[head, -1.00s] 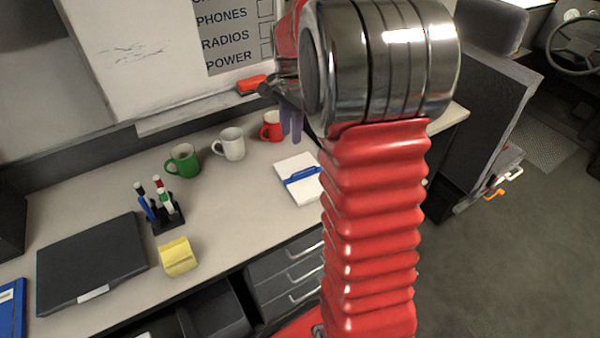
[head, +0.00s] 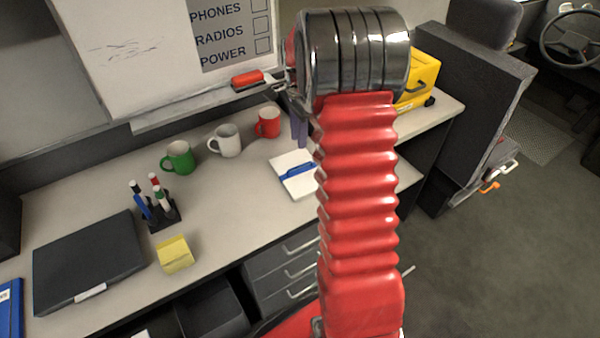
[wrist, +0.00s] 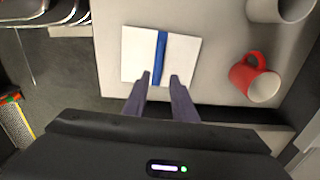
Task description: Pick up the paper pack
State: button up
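The paper pack is a white block with a blue band across it. It lies flat on the desk in the head view (head: 290,183), its right side partly hidden by my arm. It also shows in the wrist view (wrist: 190,58), in front of my fingers. My gripper (wrist: 160,77) is open and empty, with two purple fingers apart. The fingertips overlap the pack's near edge in the wrist view and seem to be above it, not touching. In the head view one finger (head: 299,132) shows behind the pack, beside my arm.
A red mug (head: 267,122), a white mug (head: 228,142) and a green mug (head: 179,158) stand left of the pack. A pen holder (head: 160,216), yellow notes (head: 175,256) and a dark laptop (head: 88,262) lie further left. A yellow case (head: 418,78) stands at the right.

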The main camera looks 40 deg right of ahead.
send_near(300, 162)
jog(key=shift+s+a+f, duration=0.2)
jog(key=shift+s+a, duration=0.45)
jog(key=shift+s, duration=0.1)
jog(key=shift+s+a+f, duration=0.15)
jog(key=shift+s+a, duration=0.45)
jog(key=shift+s, duration=0.1)
jog(key=shift+f, duration=0.1)
jog(key=shift+s+d+f, duration=0.1)
jog(key=shift+s+f, duration=0.05)
jog(key=shift+f, duration=2.4)
jog(key=shift+c, duration=0.3)
grip_shut()
jog(key=shift+r, duration=0.1)
